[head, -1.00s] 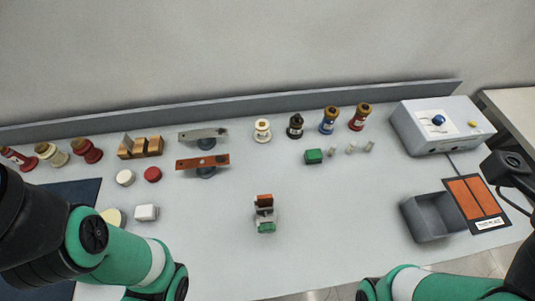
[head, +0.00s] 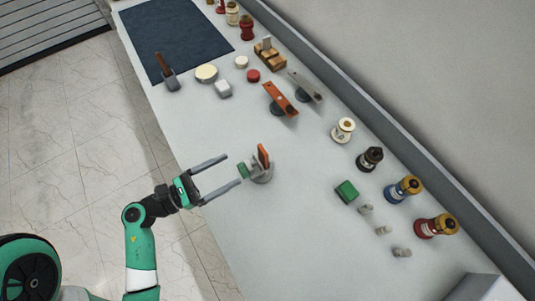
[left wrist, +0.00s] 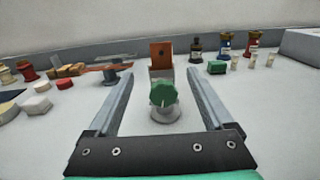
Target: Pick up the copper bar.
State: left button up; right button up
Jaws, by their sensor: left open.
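A short copper bar (head: 263,155) stands upright in a small grey holder (head: 262,175) with a green knob (head: 243,171). In the left wrist view the copper bar (left wrist: 160,51) is straight ahead, behind the green knob (left wrist: 163,93), and its lower part is hidden by the holder. My left gripper (head: 234,169) is open and empty, its fingers pointing at the holder from the knob side. The knob shows between the fingers in the left wrist view; the bar lies beyond the fingertips. My right gripper is not in view.
A longer copper-coloured strip (head: 281,98) and a grey strip (head: 305,86) sit on stands behind. The table around the holder is clear.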

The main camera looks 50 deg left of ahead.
aim_at(261, 154)
pick_arm(q)
jog(key=w, duration=0.6)
jog(key=shift+w+d, duration=0.2)
jog(key=shift+d, duration=0.2)
jog(key=w, duration=0.1)
jog(key=w+d, duration=0.1)
jog(key=w, duration=0.2)
jog(key=shift+w+d, duration=0.15)
jog(key=shift+d, duration=0.2)
jog(key=shift+w, duration=0.35)
jog(key=shift+f, duration=0.1)
grip_shut()
